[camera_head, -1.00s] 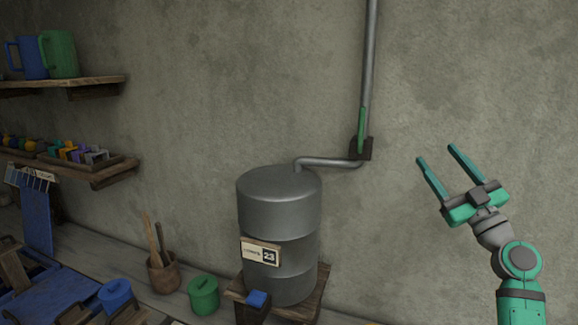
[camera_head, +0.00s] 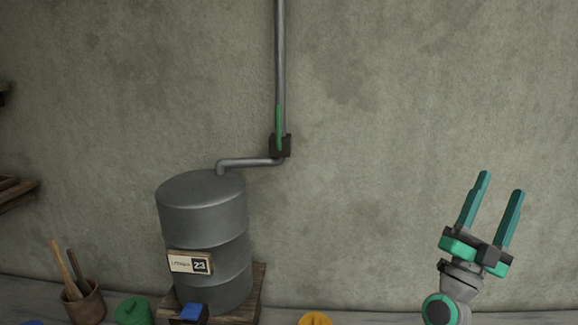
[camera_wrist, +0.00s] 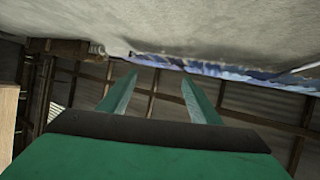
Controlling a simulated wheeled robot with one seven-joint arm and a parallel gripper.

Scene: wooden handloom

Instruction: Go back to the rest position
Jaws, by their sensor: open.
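My gripper (camera_head: 503,182) is at the right of the head view, raised in front of the bare wall with its fingers pointing up. Its two teal fingers are apart with nothing between them. In the wrist view the fingers (camera_wrist: 160,82) also stand apart and empty. The gripper touches nothing that I can see. Only the end of my arm shows, at the lower right of the head view.
A grey metal drum (camera_head: 204,235) with a label card (camera_head: 190,262) stands on a wooden stand (camera_head: 243,300). A pipe (camera_head: 280,60) with a green lever (camera_head: 278,127) runs up the wall. A pot of tools (camera_head: 84,303), a green lidded pot (camera_head: 133,312) and a yellow lid (camera_head: 315,319) are below. Wall space around my gripper is clear.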

